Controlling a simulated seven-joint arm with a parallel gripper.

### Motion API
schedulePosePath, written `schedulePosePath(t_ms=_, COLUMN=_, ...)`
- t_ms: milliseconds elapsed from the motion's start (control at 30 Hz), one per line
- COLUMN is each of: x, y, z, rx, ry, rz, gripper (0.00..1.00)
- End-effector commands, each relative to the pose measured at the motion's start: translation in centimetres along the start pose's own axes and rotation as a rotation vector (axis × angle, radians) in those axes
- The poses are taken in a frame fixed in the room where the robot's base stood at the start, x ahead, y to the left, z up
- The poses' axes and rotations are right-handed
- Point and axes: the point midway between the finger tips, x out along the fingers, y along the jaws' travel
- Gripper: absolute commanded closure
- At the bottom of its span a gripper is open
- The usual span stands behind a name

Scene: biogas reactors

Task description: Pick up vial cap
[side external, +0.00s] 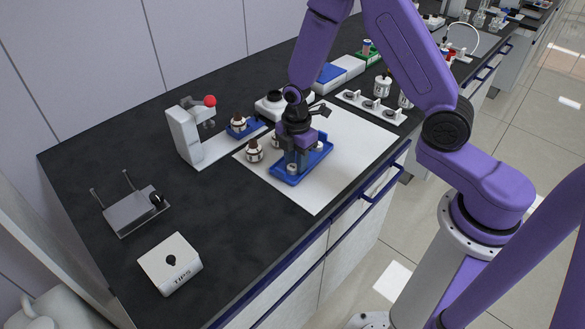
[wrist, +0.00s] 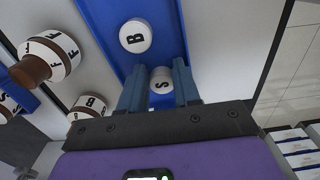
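A blue tray (side external: 318,158) lies on a white mat; in the wrist view its blue floor (wrist: 100,18) fills the upper middle. A white cap marked B (wrist: 136,36) lies in it. A white cap marked S (wrist: 161,80) sits between the two blue-grey fingers of my gripper (wrist: 160,88); its lower part is hidden by the gripper body. My gripper (side external: 297,158) points down over the tray in the side view. The fingers stand apart, with a gap showing at the cap's left; contact on the right is unclear.
Brown vials with white labels stand left of the tray, one marked F (wrist: 52,55) and one marked B (wrist: 88,106). A white stand with a red knob (side external: 209,101) is further left. A white TIPS box (side external: 170,264) is at the front left. A white rack (side external: 370,107) stands behind.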

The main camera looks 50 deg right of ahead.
Motion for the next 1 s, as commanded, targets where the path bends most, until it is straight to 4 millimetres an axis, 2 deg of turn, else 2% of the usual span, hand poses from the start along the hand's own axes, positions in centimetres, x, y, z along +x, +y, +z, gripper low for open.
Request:
schedulePosePath(t_ms=567, x=-0.7, y=0.0, z=0.0, rx=0.000, ry=0.000, rz=0.001, gripper=0.97)
schedulePosePath(t_ms=800, x=-3.4, y=0.1, z=0.0, rx=0.000, ry=0.001, rz=0.005, gripper=0.97)
schedulePosePath(t_ms=1000, x=-6.2, y=-2.5, z=0.2, rx=-0.001, ry=0.001, rz=0.004, gripper=0.97)
